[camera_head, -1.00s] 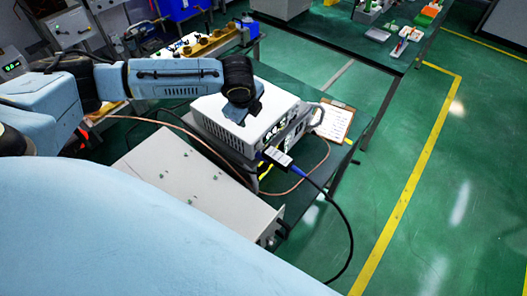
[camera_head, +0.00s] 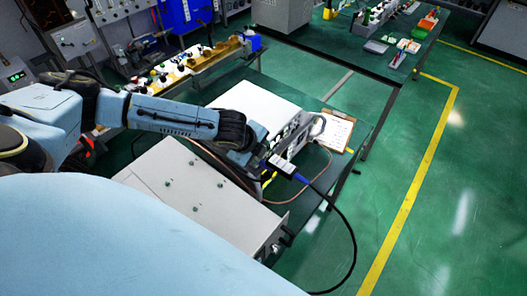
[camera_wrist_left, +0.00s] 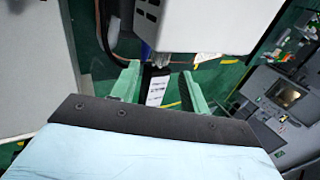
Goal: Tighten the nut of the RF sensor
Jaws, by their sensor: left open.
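The RF sensor (camera_head: 282,165) is a small dark block with a white label, attached to the front of the microwave generator (camera_head: 262,108). A blue-ended black cable runs from it. My left gripper (camera_head: 256,160) is right beside the sensor, its fingers mostly hidden in the head view. In the left wrist view its two green fingers (camera_wrist_left: 160,76) are open, and the sensor's labelled body (camera_wrist_left: 157,90) shows in the gap between them. I cannot tell whether they touch it. The nut is too small or hidden to make out. My right gripper is not in view.
A grey box (camera_head: 200,190) stands in front of the generator. A clipboard (camera_head: 336,130) lies on the dark green table right of it. The black cable (camera_head: 352,240) hangs over the table edge. Open green floor lies to the right.

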